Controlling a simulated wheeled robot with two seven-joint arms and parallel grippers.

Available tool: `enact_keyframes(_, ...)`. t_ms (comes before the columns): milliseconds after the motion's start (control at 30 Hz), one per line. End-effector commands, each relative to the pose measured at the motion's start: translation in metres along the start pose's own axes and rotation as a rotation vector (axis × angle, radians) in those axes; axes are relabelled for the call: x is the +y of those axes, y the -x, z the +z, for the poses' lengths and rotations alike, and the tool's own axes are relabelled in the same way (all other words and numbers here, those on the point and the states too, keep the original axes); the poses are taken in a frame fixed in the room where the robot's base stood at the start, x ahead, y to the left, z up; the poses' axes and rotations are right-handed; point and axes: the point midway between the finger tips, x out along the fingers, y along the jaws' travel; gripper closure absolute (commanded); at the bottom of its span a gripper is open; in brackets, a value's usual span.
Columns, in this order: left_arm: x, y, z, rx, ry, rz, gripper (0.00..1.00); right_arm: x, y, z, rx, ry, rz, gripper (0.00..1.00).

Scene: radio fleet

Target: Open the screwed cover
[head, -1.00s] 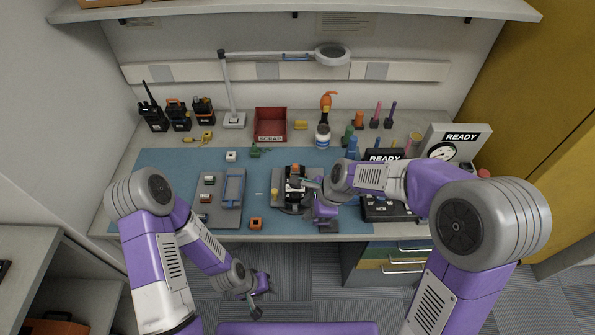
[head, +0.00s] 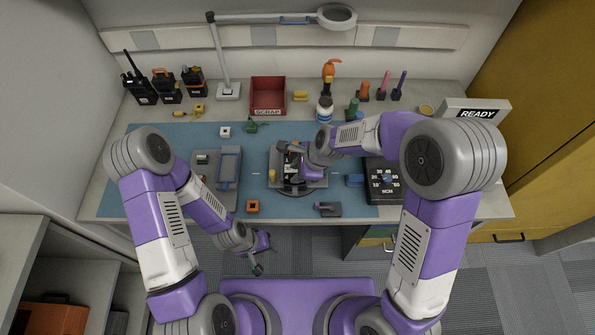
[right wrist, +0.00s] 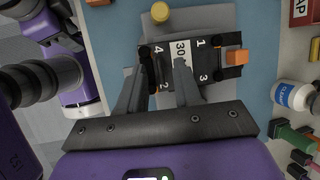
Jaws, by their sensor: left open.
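A black radio unit (right wrist: 210,60) lies flat with a white strip marked 30 and corner numbers 1 to 4. In the head view the radio (head: 290,167) sits on a grey fixture plate (head: 318,184), partly hidden by my right arm. My right gripper (right wrist: 159,66) is above the radio, its two fingers apart. One finger is by the edge near 4 and 2, the other over the strip; I cannot tell whether they touch it. No tool shows between them. My left gripper (head: 258,262) is open and empty, low in front of the table.
A torque dial box (head: 384,192) and a blue block (head: 355,180) are to the right. A grey tray (head: 228,168) is left, a red scrap bin (head: 268,92) behind.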

Motion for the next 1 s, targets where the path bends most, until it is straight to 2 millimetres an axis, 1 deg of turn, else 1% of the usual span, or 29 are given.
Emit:
enact_keyframes(267, 0.0000, -0.0002, -0.0001, 0.000, 0.000, 0.000, 0.57, -0.0001, -0.0019, 0.0002, 0.000, 0.000, 0.000, 0.66)
enact_keyframes(500, 0.0000, -0.0002, -0.0002, 0.000, 0.000, 0.000, 0.57, 0.0000, -0.0017, 0.0001, 0.000, 0.000, 0.000, 1.00)
enact_keyframes(1000, 0.0000, -0.0002, -0.0001, 0.000, 0.000, 0.000, 0.57, -0.0002, -0.0016, 0.0002, 0.000, 0.001, -0.001, 1.00)
